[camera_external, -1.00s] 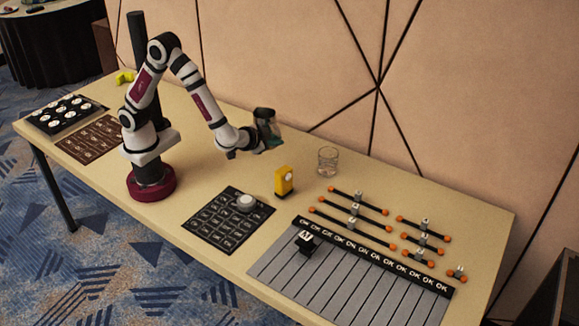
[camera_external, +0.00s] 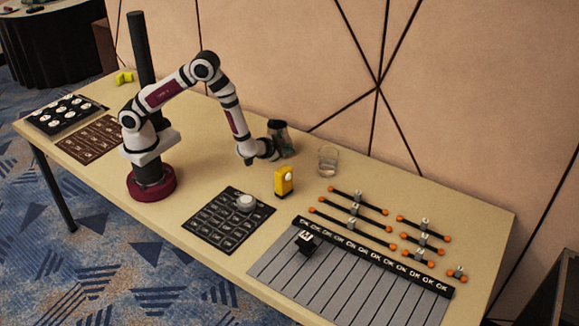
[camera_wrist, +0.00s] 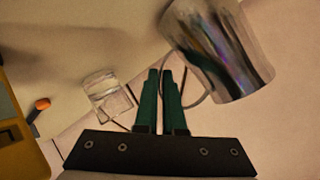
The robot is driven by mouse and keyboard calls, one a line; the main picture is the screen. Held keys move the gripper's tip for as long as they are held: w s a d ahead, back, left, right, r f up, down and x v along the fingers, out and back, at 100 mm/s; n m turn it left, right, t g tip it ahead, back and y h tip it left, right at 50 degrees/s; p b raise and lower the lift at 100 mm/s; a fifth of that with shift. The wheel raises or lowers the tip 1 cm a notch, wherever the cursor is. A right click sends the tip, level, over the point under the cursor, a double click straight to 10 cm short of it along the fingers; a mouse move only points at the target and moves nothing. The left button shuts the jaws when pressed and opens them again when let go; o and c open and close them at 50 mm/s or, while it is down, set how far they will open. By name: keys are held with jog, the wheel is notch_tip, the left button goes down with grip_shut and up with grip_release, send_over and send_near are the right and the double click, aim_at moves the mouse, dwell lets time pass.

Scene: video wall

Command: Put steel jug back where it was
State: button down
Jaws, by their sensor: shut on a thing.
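The steel jug (camera_external: 284,138) is at the back of the table, left of the clear glass. It looks nearly upright, and I cannot tell if its base touches the table. In the wrist view the shiny jug (camera_wrist: 222,50) fills the upper right, with its thin handle at the green fingers. My gripper (camera_external: 272,153) is low beside the jug. In the wrist view its fingers (camera_wrist: 166,75) are close together, shut on the jug's handle. The fingers partly hide the handle.
The clear glass (camera_external: 327,160) stands close to the right of the jug; it also shows in the wrist view (camera_wrist: 106,96). A yellow device (camera_external: 284,181) stands in front. A dark grid mat (camera_external: 222,232) and orange-ended bars (camera_external: 352,222) lie nearer. The wall is close behind.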

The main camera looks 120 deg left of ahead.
notch_tip(320, 180, down, 2)
jog(key=c, duration=1)
grip_release()
jog(key=shift+d+r, duration=0.1)
